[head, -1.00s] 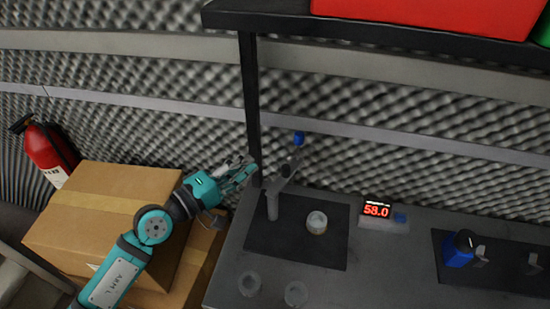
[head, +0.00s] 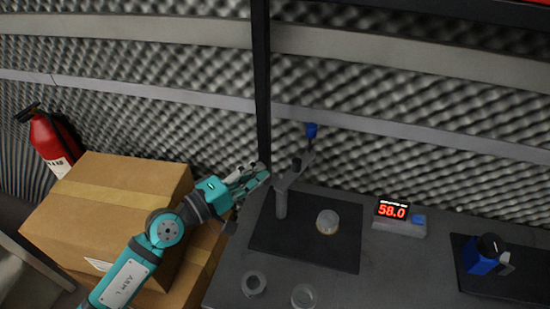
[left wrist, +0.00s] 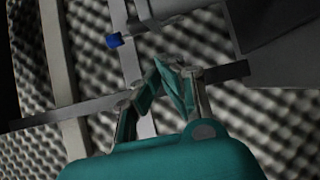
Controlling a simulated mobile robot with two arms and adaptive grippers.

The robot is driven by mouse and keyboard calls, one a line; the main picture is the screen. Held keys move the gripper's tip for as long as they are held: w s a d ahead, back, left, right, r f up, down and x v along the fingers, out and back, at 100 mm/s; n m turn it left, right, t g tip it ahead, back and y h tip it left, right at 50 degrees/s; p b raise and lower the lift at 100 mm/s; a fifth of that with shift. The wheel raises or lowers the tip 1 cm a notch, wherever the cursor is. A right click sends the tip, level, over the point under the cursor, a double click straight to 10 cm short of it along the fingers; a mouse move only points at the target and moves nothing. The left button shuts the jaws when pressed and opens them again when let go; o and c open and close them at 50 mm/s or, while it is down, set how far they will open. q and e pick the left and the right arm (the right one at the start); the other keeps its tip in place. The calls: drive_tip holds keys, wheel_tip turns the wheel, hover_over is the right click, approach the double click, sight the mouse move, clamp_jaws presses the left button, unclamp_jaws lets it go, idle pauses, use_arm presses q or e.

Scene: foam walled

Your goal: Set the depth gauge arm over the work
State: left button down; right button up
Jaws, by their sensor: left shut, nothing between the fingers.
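The depth gauge stand has a grey post (head: 281,204) on a dark mat, with a grey arm (head: 290,178) at its top that slants up to the right and back. A blue-topped part (head: 311,130) stands at the arm's far end, and blue also shows in the left wrist view (left wrist: 114,40). The work, a round pale piece (head: 327,221), sits on the mat to the right of the post. My left gripper (head: 264,172) is shut and empty, just left of the arm's near end; I cannot tell whether it touches. My right gripper is out of view.
A display reading 58.0 (head: 392,212) stands right of the mat (head: 300,248). Two clear round dishes (head: 253,284) (head: 304,296) sit in front. A blue device (head: 482,257) stands far right. A black upright (head: 262,90) rises behind my gripper. Cardboard boxes (head: 110,205) and a fire extinguisher (head: 50,142) are left.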

sight(296, 166)
use_arm(q)
drive_tip(key=p+x, duration=0.2)
drive_tip(key=x, duration=0.7)
drive_tip(key=shift+w+d, duration=0.15)
drive_tip(key=shift+w, duration=0.05)
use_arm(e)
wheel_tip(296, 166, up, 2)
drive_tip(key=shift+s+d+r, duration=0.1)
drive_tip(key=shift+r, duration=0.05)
use_arm(q)
drive_tip(key=shift+f, duration=0.1)
